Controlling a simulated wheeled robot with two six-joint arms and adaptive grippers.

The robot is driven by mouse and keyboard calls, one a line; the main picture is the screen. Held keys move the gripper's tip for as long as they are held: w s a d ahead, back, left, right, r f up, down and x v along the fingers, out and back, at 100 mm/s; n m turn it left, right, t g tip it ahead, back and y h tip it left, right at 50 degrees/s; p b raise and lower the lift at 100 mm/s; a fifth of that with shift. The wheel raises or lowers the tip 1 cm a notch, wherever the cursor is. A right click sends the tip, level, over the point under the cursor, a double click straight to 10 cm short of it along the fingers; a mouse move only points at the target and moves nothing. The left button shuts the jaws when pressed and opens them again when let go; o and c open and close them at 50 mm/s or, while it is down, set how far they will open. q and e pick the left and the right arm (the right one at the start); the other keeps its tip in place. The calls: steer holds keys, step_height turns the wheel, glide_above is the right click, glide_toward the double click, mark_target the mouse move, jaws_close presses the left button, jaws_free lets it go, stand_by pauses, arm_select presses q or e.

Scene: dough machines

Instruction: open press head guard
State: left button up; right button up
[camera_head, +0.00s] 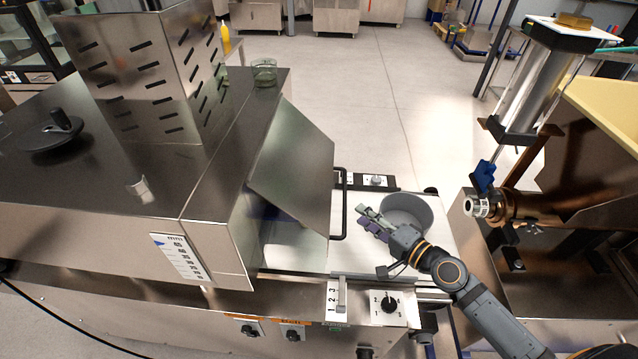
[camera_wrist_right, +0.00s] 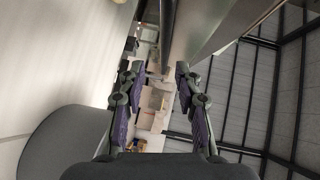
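The press head guard (camera_head: 292,168) is a tilted grey sheet-metal plate on the right side of the steel machine in the head view. A dark bar handle (camera_head: 341,205) stands upright at its right edge. My right gripper (camera_head: 366,217) is just right of the handle, apart from it, with its fingers pointing left. In the right wrist view, its two fingers (camera_wrist_right: 158,70) are spread with nothing held between them. A grey metal edge (camera_wrist_right: 182,35), which I cannot identify for sure, lies ahead of the fingers. My left gripper is not in view.
A control knob (camera_head: 390,304) is in front. Another machine (camera_head: 590,150) stands at right.

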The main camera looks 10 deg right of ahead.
mark_target(345, 200)
steer(key=x, duration=0.2)
steer(key=p+x, duration=0.1)
steer(key=x, duration=0.1)
steer(key=p+x, duration=0.1)
steer(key=x, duration=0.2)
steer(key=shift+w+a+r, duration=0.1)
steer(key=shift+r, duration=0.2)
steer(key=shift+w+a, duration=0.1)
steer(key=shift+w, duration=0.1)
steer(key=shift+w+a+f, duration=0.1)
steer(key=shift+f, duration=0.05)
steer(key=shift+c, duration=0.6)
steer(key=c, duration=0.5)
jaws_close()
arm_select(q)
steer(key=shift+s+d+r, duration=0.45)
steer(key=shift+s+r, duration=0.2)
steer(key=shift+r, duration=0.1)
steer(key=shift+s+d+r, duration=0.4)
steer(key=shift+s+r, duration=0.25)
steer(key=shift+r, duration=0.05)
